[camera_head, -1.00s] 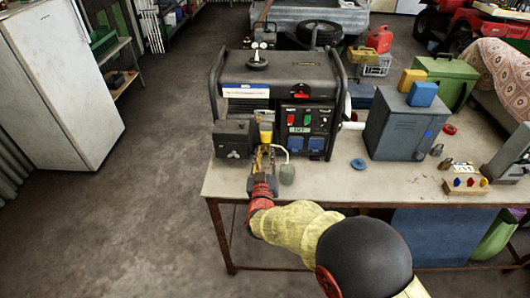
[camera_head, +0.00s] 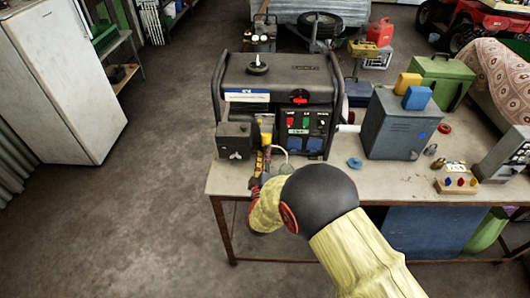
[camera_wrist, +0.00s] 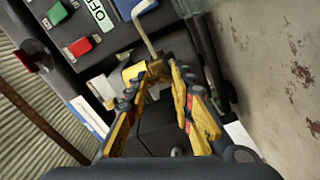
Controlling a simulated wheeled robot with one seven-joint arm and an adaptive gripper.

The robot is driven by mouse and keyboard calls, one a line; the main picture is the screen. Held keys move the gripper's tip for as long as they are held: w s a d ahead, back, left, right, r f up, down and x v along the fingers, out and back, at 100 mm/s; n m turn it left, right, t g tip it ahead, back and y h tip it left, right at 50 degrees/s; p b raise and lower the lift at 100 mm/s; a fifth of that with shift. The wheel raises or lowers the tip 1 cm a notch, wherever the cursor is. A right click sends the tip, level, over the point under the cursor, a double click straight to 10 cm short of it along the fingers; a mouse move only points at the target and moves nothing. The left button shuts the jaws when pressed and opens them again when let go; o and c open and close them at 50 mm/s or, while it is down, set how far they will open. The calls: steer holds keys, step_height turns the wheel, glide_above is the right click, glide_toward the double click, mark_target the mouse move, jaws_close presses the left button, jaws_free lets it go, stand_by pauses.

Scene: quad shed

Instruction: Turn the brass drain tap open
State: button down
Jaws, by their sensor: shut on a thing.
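The generator (camera_head: 278,88) is a dark boxy machine in a black tube frame on the workbench. My gripper (camera_head: 266,152) is at its lower front left, and its yellow fingers also show in the wrist view (camera_wrist: 164,76). The fingers are shut on the brass drain tap (camera_wrist: 156,88), a small piece of which shows between the fingertips. Most of the tap is hidden by the fingers, so I cannot tell how far it is turned. A yellow part (camera_wrist: 133,72) sits close beside the left fingertip.
The workbench (camera_head: 345,178) carries a grey metal box (camera_head: 398,130), a blue ring (camera_head: 355,163) and a small switch board (camera_head: 458,183) to the right. A bent pale pipe (camera_wrist: 146,28) runs close above the fingertips. The floor left of the bench is clear.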

steer(key=shift+f+n+p, duration=0.1)
steer(key=shift+n+p, duration=0.9)
steer(key=shift+n, duration=1.3)
steer(key=c, duration=1.5)
jaws_free()
steer(key=shift+c, duration=0.2)
steer(key=s, duration=1.2)
steer(key=shift+a, duration=0.25)
